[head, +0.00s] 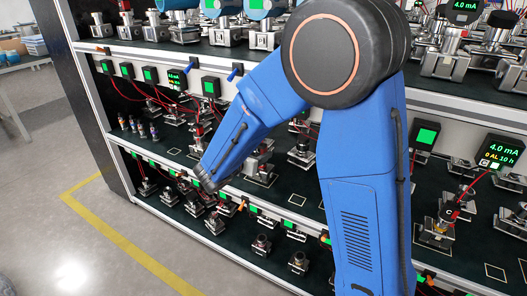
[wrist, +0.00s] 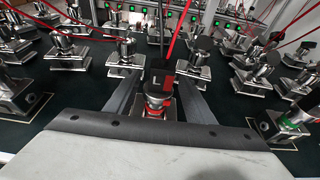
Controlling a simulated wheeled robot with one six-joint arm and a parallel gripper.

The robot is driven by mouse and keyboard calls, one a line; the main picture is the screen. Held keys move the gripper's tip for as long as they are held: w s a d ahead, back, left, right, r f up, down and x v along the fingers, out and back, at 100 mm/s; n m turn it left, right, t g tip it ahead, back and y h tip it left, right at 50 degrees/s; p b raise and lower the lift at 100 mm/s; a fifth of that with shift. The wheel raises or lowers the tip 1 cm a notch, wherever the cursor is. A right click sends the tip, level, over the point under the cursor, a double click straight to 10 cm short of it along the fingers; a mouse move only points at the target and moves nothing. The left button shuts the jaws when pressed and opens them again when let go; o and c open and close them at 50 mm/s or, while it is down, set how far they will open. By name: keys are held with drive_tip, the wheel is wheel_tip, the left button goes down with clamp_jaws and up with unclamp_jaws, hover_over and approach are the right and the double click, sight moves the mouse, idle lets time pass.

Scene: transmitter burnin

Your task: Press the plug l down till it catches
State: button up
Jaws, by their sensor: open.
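The plug l (wrist: 158,80) is a dark block with a pale letter L and a red patch on its right side. It stands upright on a metal fitting (wrist: 153,110) with a red band, in the middle of the wrist view. Whether it is fully seated cannot be told. My gripper (wrist: 157,88) has its two grey fingers apart, one on each side of the plug. In the head view my gripper (head: 205,182) is low at the rack's lower shelves, and my blue arm hides much of the area around the plug.
Several metal transmitters on square bases, such as one at the left (wrist: 68,50) and one at the right (wrist: 255,70), crowd around the plug. Red leads (wrist: 175,35) hang between them. A green-banded unit (wrist: 285,122) is near the right finger. Floor left of the rack (head: 70,240) is clear.

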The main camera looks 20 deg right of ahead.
drive_tip(key=v, duration=1.1)
drive_tip(key=s+d+r+m+g+y, duration=0.25)
drive_tip(key=s+d+m+g, duration=0.45)
drive_tip(key=s+d+m, duration=0.9)
drive_tip(key=s+m+t+y, duration=0.1)
drive_tip(key=s+m+y, duration=0.7)
drive_tip(key=s+m, duration=0.3)
drive_tip(key=s+d, duration=0.1)
drive_tip(key=s, duration=0.2)
drive_tip(key=shift+r, duration=0.25)
drive_tip(key=shift+w+a, duration=0.1)
idle(1.0)
